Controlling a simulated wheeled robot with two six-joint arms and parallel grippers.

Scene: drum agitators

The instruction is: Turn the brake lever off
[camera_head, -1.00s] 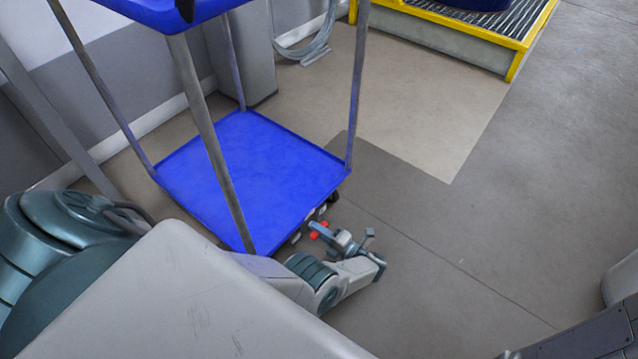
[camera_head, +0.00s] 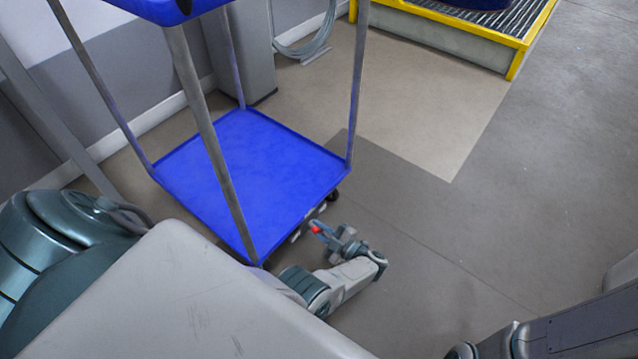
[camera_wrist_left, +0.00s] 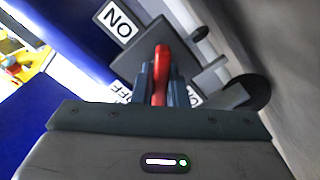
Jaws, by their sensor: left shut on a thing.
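The blue cart's lower shelf (camera_head: 255,165) stands on the floor in the head view. A red brake lever (camera_head: 316,229) shows at the shelf's near right edge. My left gripper (camera_head: 335,238) is at that edge, against the lever. In the left wrist view the red lever (camera_wrist_left: 161,72) stands between the fingers of my left gripper (camera_wrist_left: 160,90), which is shut on it. Behind it is a dark plate with a white ON label (camera_wrist_left: 118,23) and a partly hidden OFF label (camera_wrist_left: 122,90). My right gripper is not clearly in view; only part of my right arm shows at the lower right.
A dark caster wheel (camera_wrist_left: 250,92) is right of the lever in the wrist view. Thin metal posts (camera_head: 357,85) rise from the cart's corners. A yellow-edged grated platform (camera_head: 455,35) stands at the back. The floor (camera_head: 490,215) to the right is clear.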

